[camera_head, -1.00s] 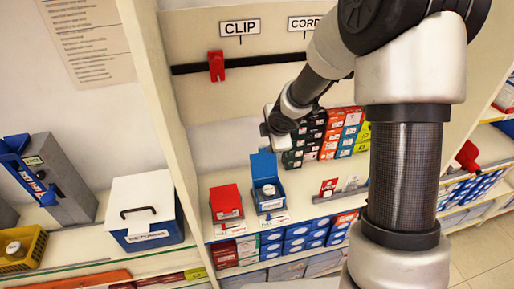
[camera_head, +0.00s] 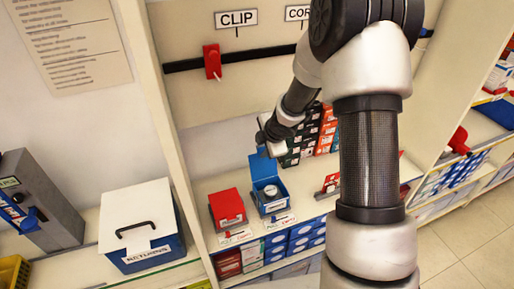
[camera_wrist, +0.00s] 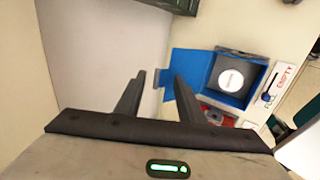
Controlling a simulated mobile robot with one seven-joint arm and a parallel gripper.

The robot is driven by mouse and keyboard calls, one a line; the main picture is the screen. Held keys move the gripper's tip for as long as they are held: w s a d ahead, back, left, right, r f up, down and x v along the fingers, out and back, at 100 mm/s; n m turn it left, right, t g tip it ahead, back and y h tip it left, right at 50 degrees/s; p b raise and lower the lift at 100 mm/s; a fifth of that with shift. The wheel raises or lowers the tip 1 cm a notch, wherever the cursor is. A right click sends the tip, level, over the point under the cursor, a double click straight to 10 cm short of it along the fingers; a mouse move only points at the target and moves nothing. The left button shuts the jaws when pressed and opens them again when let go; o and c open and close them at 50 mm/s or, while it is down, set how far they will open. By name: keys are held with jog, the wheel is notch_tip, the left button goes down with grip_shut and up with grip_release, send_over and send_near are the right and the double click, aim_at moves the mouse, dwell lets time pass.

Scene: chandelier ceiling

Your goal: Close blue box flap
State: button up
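The blue box (camera_head: 272,206) stands on the shelf with its flap (camera_head: 258,166) raised at the back. A round white item (camera_head: 270,191) sits inside it. In the wrist view the open box (camera_wrist: 212,82) is right of centre, with the white disc (camera_wrist: 231,79) inside. The flap (camera_wrist: 187,66) points left there, and a small tab sticks out from its edge. My gripper (camera_wrist: 158,84) is open and empty, with its right finger overlapping the flap's lower part in the picture. In the head view my gripper (camera_head: 268,146) is just above the flap; contact cannot be told.
A shut red box (camera_head: 228,207) stands directly left of the blue box. Stacked small cartons (camera_head: 303,140) stand behind to the right. A red item (camera_head: 332,182) is on the shelf to the right. A white-lidded returns box (camera_head: 137,216) sits beyond the upright panel at left.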

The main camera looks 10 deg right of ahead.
jog(key=shift+w+f, duration=0.2)
jog(key=shift+f, duration=0.05)
jog(key=shift+r, duration=0.1)
grip_shut()
jog(key=shift+b, duration=0.6)
jog(key=shift+s+t+b, duration=0.15)
jog(key=shift+t+b, duration=0.15)
jog(key=shift+t+b, duration=0.3)
jog(key=shift+b, duration=0.5)
